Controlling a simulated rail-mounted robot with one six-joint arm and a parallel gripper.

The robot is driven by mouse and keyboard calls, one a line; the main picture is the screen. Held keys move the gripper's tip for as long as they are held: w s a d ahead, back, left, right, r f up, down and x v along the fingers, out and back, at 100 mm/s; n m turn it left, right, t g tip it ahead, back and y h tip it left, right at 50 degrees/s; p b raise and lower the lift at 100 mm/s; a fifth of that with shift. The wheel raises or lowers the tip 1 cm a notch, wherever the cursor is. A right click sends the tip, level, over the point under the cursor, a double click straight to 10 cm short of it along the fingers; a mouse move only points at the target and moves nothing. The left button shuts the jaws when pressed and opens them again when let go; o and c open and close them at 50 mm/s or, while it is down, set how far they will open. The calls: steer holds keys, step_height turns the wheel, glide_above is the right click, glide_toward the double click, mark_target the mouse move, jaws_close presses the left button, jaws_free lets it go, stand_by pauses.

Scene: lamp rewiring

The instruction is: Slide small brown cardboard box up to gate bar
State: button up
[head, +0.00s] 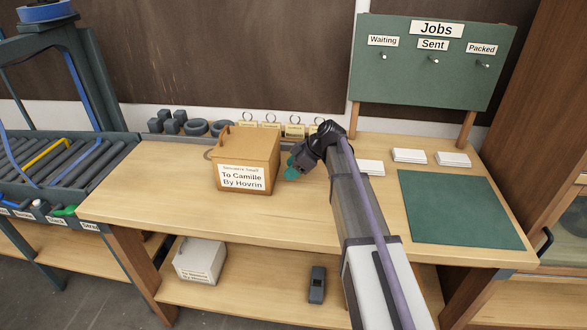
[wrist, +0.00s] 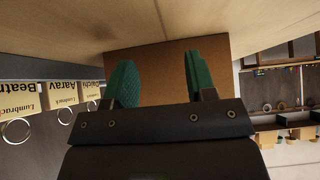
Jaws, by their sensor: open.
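The small brown cardboard box (head: 238,148) stands upright on the wooden bench, left of middle, with a white label reading "To Camille / By Hovrin" on its front. My gripper (head: 292,168) is just right of the box, its teal fingers pointing toward the box's right side. In the wrist view my gripper (wrist: 158,82) is open with nothing between its fingers, and a brown cardboard face (wrist: 160,52) lies just beyond the tips. Whether they touch it I cannot tell. A yellow bar (head: 48,155) lies across the rollers at the far left; it may be the gate bar.
The roller conveyor (head: 85,150) adjoins the bench's left end under a dark frame. Dark rolls and tags on rings line the bench's back. White card stacks (head: 409,156) and a green mat (head: 458,208) lie right. A pale box (head: 200,260) sits on the lower shelf. Bench left of the brown box is clear.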

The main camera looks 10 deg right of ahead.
mark_target(276, 163)
steer(key=shift+w+a, duration=0.35)
steer(key=shift+a, duration=0.65)
steer(key=shift+w+a, duration=0.4)
steer(key=shift+a, duration=0.55)
steer(key=shift+w+a, duration=0.35)
steer(key=shift+a, duration=0.75)
steer(key=shift+w+a, duration=0.35)
steer(key=shift+a, duration=0.65)
steer(key=shift+w+a, duration=0.4)
steer(key=shift+a, duration=0.55)
steer(key=shift+w+a, duration=0.35)
steer(key=shift+a, duration=0.65)
steer(key=shift+w+a, duration=0.4)
steer(key=shift+a, duration=0.6)
steer(key=shift+w+a, duration=0.35)
steer(key=shift+a, duration=0.7)
steer(key=shift+w+a, duration=0.4)
steer(key=shift+a, duration=0.6)
steer(key=shift+w+a, duration=0.35)
steer(key=shift+a, duration=0.65)
steer(key=shift+w+a, duration=0.4)
steer(key=shift+a, duration=0.65)
steer(key=shift+w+a, duration=0.35)
steer(key=shift+a, duration=0.65)
